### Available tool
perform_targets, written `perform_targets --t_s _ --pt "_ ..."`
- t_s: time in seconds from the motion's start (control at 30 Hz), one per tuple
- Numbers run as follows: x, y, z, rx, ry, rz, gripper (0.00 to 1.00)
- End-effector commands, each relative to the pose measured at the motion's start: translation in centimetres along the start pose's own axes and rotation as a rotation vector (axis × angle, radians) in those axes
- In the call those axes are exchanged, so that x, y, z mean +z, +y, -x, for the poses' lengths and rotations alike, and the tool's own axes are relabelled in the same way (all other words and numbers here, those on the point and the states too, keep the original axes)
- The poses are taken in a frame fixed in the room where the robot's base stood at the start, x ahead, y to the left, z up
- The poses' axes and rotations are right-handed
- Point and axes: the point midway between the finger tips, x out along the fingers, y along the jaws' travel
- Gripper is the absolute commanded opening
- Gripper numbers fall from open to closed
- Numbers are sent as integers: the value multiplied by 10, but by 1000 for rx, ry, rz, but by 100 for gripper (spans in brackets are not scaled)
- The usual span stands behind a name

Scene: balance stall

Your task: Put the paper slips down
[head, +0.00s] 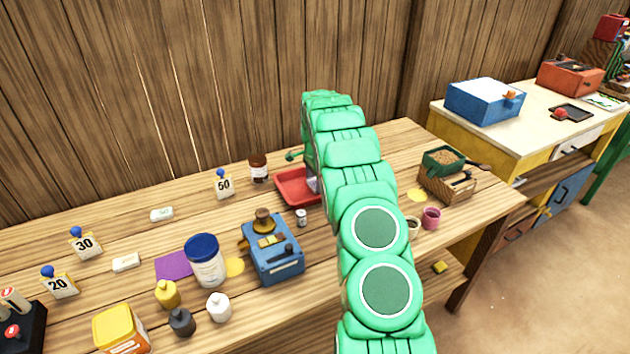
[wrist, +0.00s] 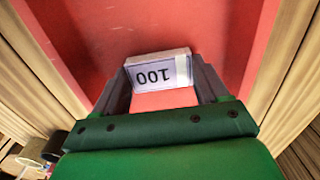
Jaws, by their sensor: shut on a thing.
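The bundle sits between the two dark fingers, over the floor of a red tray (wrist: 220,30). I cannot tell whether it touches the tray floor. In the head view the red tray (head: 288,190) stands at the back of the wooden table, and my green arm hides most of its right side, the gripper and the slips.
A blue box-like device (head: 275,262), a white jar with a blue lid (head: 205,262) and a brown jar (head: 258,168) stand left of my arm. Number cards (head: 223,187) mark the table's left side. A wooden crate (head: 447,185) and pink cup (head: 431,218) stand right.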

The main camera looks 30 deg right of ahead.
Motion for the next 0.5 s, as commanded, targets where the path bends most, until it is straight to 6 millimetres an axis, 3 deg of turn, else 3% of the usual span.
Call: perform_targets --t_s 0.17,0.2,0.33,0.5 --pt "0 0 -3 0 0 0 44" --pt "0 0 -2 0 0 0 79" --pt "0 0 -2 0 0 0 99" --pt "0 0 -2 0 0 0 99"
